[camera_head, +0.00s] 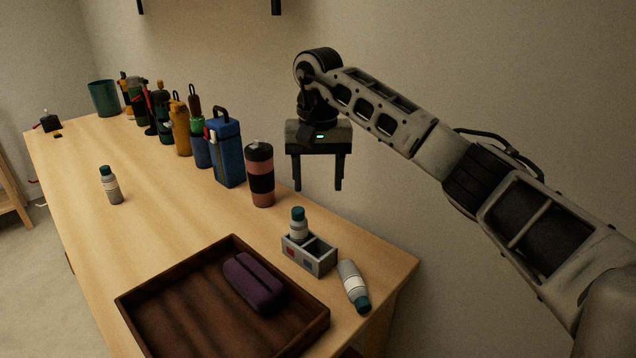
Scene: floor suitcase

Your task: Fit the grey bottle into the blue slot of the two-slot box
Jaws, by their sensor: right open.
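The grey two-slot box (321,269) stands near the table's right end, with a small red mark and a small blue mark on its front. A grey bottle with a teal cap (299,226) stands upright in its left slot, on the red-mark side. The right slot, on the blue-mark side, looks dark and empty. A similar grey bottle (352,283) lies on its side right of the box, cap toward the front. My right gripper (318,184) is open and empty, raised behind the box, fingers down. My left gripper is out of view.
A dark wooden tray (170,318) holding a purple case (253,283) lies in front of the box. A pink and black tumbler (260,176), a blue container (227,152) and several bottles line the back edge. The table's middle left is mostly clear.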

